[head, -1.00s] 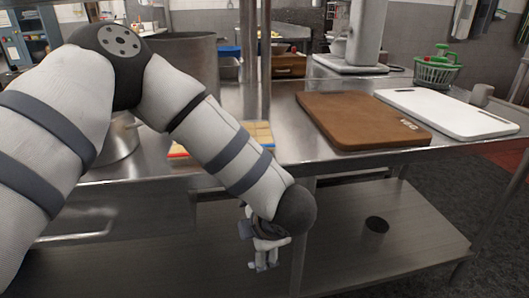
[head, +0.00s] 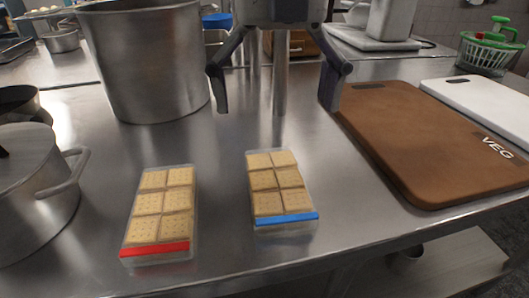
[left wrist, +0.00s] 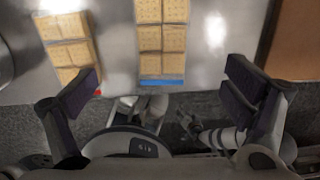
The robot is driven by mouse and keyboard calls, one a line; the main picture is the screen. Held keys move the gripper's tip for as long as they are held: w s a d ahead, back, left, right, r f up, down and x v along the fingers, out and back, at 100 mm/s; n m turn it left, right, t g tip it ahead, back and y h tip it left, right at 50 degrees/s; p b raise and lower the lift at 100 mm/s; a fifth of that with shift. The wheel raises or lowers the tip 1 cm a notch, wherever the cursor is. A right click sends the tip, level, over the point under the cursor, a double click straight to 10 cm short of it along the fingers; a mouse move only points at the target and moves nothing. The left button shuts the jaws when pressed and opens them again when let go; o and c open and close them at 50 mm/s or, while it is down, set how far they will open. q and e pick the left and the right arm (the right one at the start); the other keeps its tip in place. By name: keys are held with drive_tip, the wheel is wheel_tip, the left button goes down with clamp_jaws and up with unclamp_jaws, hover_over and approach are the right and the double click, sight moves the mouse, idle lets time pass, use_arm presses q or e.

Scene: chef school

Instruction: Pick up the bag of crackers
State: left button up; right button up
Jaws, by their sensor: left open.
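Two clear cracker packs lie flat on the steel table. One pack has a blue end strip (head: 278,185) and lies at the centre; it also shows in the left wrist view (left wrist: 162,40). The other pack has a red end strip (head: 162,205) and lies to its left; it also shows in the left wrist view (left wrist: 68,45). My left gripper (head: 274,106) is open and empty, its fingers pointing down, beyond the blue-strip pack in the head view. In the left wrist view its open fingers (left wrist: 162,80) stand either side of that pack's blue end. My right gripper cannot be made out.
A tall steel pot (head: 148,65) stands behind the packs. A lidded pot (head: 35,195) is at the left edge. A brown VEG board (head: 430,145) lies on the right, with a white board (head: 490,105) beyond. Bare steel surrounds the packs.

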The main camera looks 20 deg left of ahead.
use_arm(q)
drive_tip(key=b, duration=0.1)
hover_over(277, 178)
drive_tip(key=f, duration=0.6)
drive_tip(key=shift+s+f, duration=0.2)
drive_tip(key=shift+s, duration=0.05)
drive_tip(key=f+b, duration=0.1)
drive_tip(key=f, duration=0.4)
drive_tip(key=shift+w+f+b, duration=0.2)
drive_tip(key=shift+f+b, duration=0.2)
drive_tip(key=shift+r, duration=0.1)
use_arm(e)
drive_tip(key=shift+g, duration=0.5)
drive_tip(key=s+f, duration=0.3)
drive_tip(key=shift+d, duration=0.15)
use_arm(q)
drive_tip(key=c, duration=1.3)
